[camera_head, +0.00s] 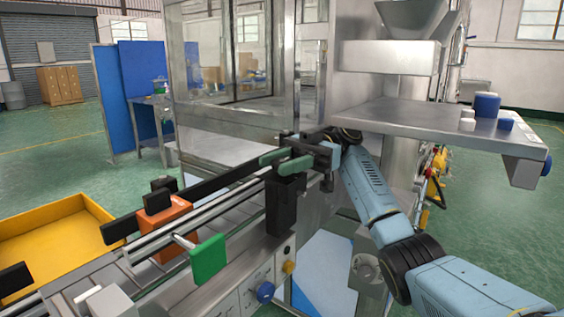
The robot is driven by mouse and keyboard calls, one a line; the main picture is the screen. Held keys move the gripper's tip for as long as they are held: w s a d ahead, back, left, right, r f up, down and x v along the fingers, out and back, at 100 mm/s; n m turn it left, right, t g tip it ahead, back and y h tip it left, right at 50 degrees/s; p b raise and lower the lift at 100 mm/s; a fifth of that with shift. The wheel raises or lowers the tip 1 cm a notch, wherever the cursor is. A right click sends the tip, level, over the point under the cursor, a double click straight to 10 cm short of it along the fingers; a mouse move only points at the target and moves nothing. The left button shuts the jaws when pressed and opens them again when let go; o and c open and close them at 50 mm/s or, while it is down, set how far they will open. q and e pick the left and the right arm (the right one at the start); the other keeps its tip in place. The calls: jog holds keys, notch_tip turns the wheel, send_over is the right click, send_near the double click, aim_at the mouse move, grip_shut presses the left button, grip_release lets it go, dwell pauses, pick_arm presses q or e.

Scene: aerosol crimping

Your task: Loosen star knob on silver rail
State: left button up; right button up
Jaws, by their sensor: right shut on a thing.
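My right gripper (316,152) is at the far end of the silver rail (226,198), beside the machine's frame, with my arm reaching in from the lower right. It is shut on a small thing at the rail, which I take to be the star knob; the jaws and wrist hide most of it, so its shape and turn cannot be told. Two green pieces (297,166) lie close to the gripper's left side, above a black block (286,203). My left gripper is not in view.
An orange block (165,230) and a green plate (208,259) sit along the conveyor. A yellow tray (50,245) is at the left. A blue knob (265,291) is on the front panel.

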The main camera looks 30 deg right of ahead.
aim_at(291, 159)
jog(key=shift+r, duration=0.1)
jog(key=o, duration=0.8)
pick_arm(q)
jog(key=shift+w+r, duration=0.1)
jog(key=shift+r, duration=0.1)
pick_arm(e)
jog(key=shift+o, duration=0.9)
jog(key=shift+w+d, duration=0.15)
jog(key=shift+d, duration=0.35)
jog(key=d, duration=0.4)
jog(key=shift+w, duration=0.35)
jog(key=shift+w+d, duration=0.15)
jog(key=shift+d, duration=0.85)
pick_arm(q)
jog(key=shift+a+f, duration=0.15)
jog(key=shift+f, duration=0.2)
pick_arm(e)
jog(key=shift+w+d, duration=0.1)
jog(key=shift+d, duration=0.05)
